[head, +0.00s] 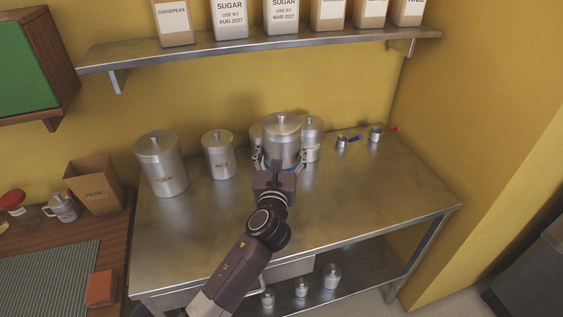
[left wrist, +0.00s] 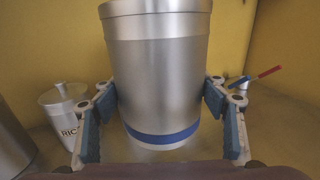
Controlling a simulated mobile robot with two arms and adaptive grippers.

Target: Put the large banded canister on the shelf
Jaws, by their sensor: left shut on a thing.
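The large banded canister (head: 283,143) is a steel cylinder with a knobbed lid. In the left wrist view the canister (left wrist: 160,75) is upright and shows a blue band near its base. My left gripper (head: 274,166) is shut around its lower body, one blue-padded finger on each side. The canister is over the steel table; I cannot tell whether its base touches the top. The steel wall shelf (head: 120,62) runs above, holding a row of labelled packages. A lower shelf (head: 352,270) under the table holds small canisters. My right gripper is not in view.
The rice canister (head: 218,155) and a larger flour canister (head: 162,165) stand left. Other canisters (head: 312,138) stand close behind the held one. Measuring cups (head: 376,134) lie at right. The steel table's front (head: 340,200) is clear. A green-doored cabinet (head: 25,65) hangs left.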

